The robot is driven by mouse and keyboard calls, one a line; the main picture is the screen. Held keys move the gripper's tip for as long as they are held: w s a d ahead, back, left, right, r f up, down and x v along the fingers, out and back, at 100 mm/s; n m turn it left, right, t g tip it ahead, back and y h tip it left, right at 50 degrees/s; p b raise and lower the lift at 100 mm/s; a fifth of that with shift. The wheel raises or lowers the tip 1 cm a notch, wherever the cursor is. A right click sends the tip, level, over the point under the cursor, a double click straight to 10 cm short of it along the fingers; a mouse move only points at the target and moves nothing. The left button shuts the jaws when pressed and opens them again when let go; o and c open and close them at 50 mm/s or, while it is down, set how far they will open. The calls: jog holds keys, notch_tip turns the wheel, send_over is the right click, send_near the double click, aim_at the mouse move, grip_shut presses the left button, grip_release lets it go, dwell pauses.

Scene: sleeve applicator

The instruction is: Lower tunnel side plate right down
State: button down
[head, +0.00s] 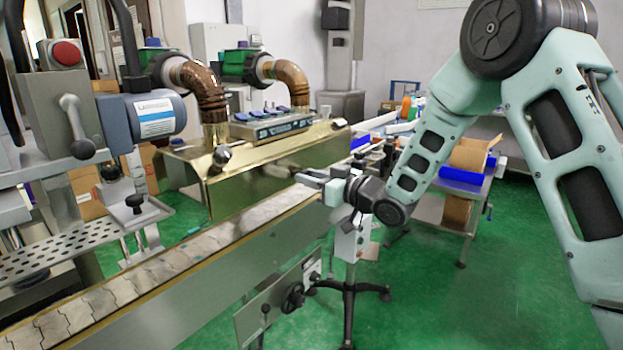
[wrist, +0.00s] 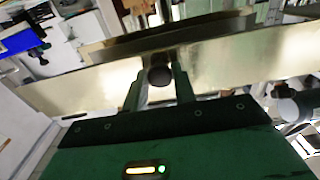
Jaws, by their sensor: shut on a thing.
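The shrink tunnel (head: 180,160) is a brass-coloured box over the conveyor in the head view. Its side plate (head: 245,192) is a shiny brass panel facing my arm. The plate also fills much of the wrist view as a wide, tilted panel (wrist: 85,85). My gripper (head: 312,181) is in front of the plate's right part. In the wrist view my gripper (wrist: 160,82) has its two fingers on either side of a round dark knob (wrist: 160,70) in front of the plate. The fingers are shut on this knob. How the knob joins the plate is hidden.
The slatted conveyor belt (head: 150,275) runs along below the tunnel. Two brown pipes (head: 292,77) rise from its top. A stand with a black base (head: 348,290) is below my gripper. Green floor is open at right.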

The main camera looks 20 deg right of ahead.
notch_tip(320, 180, down, 6)
jog(key=b, duration=0.3)
jog(key=shift+r+b, duration=0.25)
jog(key=shift+b, duration=0.05)
jog(key=c, duration=1.1)
grip_release()
jog(key=shift+f, duration=0.1)
jog(key=shift+c, duration=0.2)
jog(key=shift+r, duration=0.2)
jog(key=shift+s+d, duration=0.1)
jog(key=v, duration=1.7)
jog(key=shift+b, duration=0.35)
